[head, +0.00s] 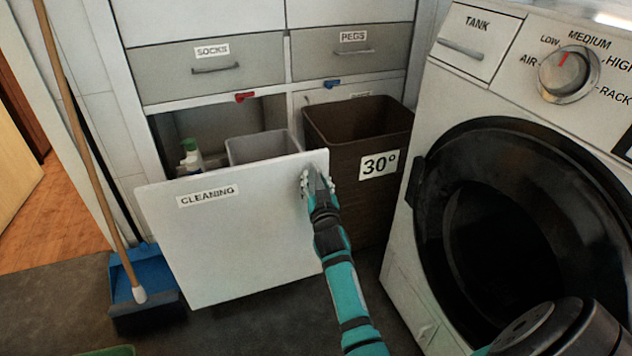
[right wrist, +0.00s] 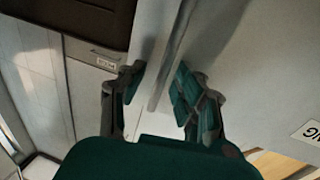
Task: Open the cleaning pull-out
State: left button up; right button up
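The cleaning pull-out (head: 240,235) is a white front panel labelled CLEANING, standing out from the cabinet at lower left. A grey bin (head: 262,148) and a white bottle with a green cap (head: 191,158) show behind it. My right gripper (head: 317,176) is at the panel's upper right edge. In the right wrist view, the fingers of this gripper (right wrist: 158,88) lie on either side of the panel's edge (right wrist: 172,55), with a visible gap between them. Firm contact on both sides does not show. My left gripper is not in view.
A brown bin marked 30° (head: 379,165) stands right of the panel. A washing machine (head: 410,235) fills the right side. A broom (head: 85,130) and blue dustpan (head: 150,268) stand at left. Dark floor lies in front of the panel.

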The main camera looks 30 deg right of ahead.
jog(key=shift+s+a, duration=0.15)
jog(key=shift+s, duration=0.1)
jog(key=v, duration=0.7)
dwell(0.4)
